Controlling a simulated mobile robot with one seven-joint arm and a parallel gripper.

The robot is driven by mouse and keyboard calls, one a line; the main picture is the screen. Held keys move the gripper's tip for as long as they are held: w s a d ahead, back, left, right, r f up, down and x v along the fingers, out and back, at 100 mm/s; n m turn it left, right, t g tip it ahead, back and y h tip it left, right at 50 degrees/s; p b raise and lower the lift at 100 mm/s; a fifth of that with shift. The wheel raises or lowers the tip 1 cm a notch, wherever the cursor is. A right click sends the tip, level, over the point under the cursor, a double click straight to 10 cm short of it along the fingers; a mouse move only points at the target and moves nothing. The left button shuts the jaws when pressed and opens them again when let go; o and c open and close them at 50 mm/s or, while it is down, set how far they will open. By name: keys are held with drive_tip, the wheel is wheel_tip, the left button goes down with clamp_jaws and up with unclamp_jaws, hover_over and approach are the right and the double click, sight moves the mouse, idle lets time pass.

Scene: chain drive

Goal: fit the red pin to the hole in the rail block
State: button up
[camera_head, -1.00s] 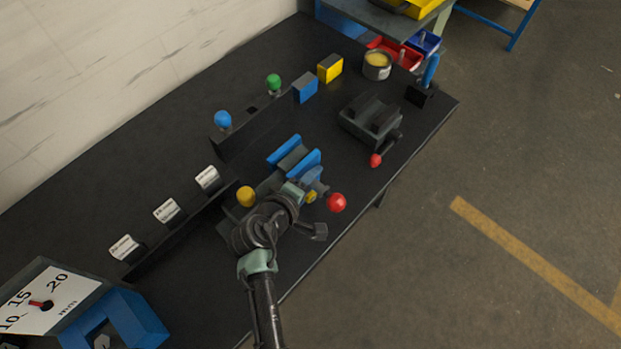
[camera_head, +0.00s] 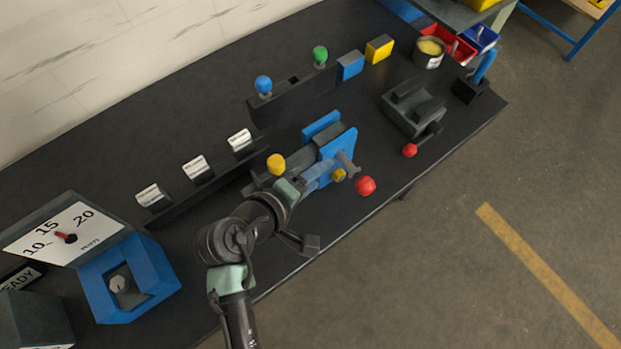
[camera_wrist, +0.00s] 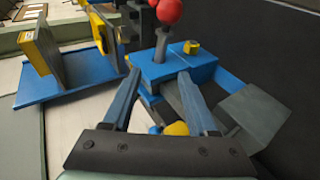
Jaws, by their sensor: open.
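A red ball-shaped knob (camera_head: 365,186), taken as the red pin's head, stands on a grey stem at a blue fixture (camera_head: 342,146). It also shows at the top of the wrist view (camera_wrist: 168,12), its stem rising from the blue block (camera_wrist: 172,66). The rail block (camera_head: 285,103) is dark and lies further back, with a blue-headed and a green-headed pin upright and an empty dark hole between them. My gripper (camera_wrist: 160,75) is open, its fingers apart in front of the blue block, with nothing held. In the head view the arm partly hides the fingers.
A yellow knob (camera_head: 276,164) is beside the gripper. A dark vise-like block (camera_head: 414,108) with a red-ended handle (camera_head: 410,150) stands right. Blue (camera_head: 350,65) and yellow (camera_head: 379,49) blocks and a tin (camera_head: 428,52) stand behind. A gauge (camera_head: 67,237) stands left.

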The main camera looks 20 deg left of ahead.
drive_tip(key=shift+v, duration=0.9)
